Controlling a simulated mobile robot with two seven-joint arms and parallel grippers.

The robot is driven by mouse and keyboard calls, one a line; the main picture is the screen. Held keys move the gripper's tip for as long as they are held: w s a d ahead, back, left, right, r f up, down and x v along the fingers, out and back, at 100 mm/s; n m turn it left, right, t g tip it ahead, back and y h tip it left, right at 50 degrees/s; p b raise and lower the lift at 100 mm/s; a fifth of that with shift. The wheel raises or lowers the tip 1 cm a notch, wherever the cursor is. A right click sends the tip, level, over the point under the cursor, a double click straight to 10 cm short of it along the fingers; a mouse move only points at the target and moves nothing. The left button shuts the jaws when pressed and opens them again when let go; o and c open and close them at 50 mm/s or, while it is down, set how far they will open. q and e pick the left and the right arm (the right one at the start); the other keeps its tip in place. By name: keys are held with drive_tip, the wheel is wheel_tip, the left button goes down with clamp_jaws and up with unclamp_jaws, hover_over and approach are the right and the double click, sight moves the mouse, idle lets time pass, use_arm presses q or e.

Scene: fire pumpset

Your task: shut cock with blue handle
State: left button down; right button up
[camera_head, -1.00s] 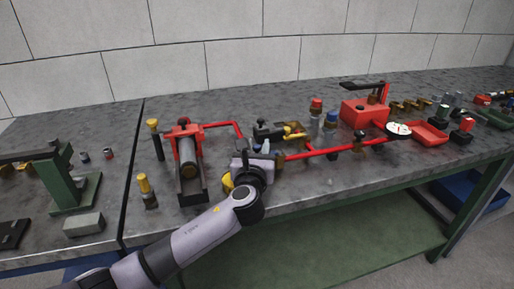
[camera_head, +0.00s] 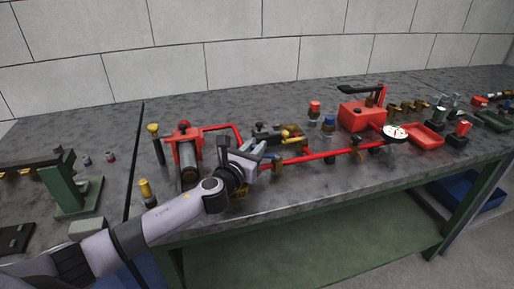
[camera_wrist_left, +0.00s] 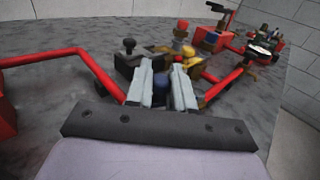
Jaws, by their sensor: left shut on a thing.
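My left gripper (camera_head: 262,153) is at the red pipe in the middle of the bench, its fingers pointing right and away. In the left wrist view its two pale fingers (camera_wrist_left: 166,88) are close together. The blue handle (camera_wrist_left: 160,84) of the cock shows as a small blue patch between them, and the gripper is shut on it. The fingers hide most of the cock's body. The red pipe (camera_head: 315,156) runs right from the gripper. My right gripper is in neither view now.
A red cylinder unit (camera_head: 186,150) stands to the left. A blue-capped fitting (camera_head: 329,123), a red tank (camera_head: 362,115) and a white gauge (camera_head: 395,132) are to the right. The bench front is mostly clear.

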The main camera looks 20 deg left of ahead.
use_arm(q)
drive_tip(key=shift+h, duration=0.4)
drive_tip(key=c, duration=1.1)
unclamp_jaws()
drive_tip(key=shift+o, duration=0.2)
drive_tip(key=shift+s+a, duration=0.15)
drive_tip(key=shift+s, duration=1)
drive_tip(key=shift+s+a, duration=0.2)
drive_tip(key=shift+s, duration=1)
drive_tip(key=shift+s+a, duration=0.15)
drive_tip(key=shift+s, duration=1)
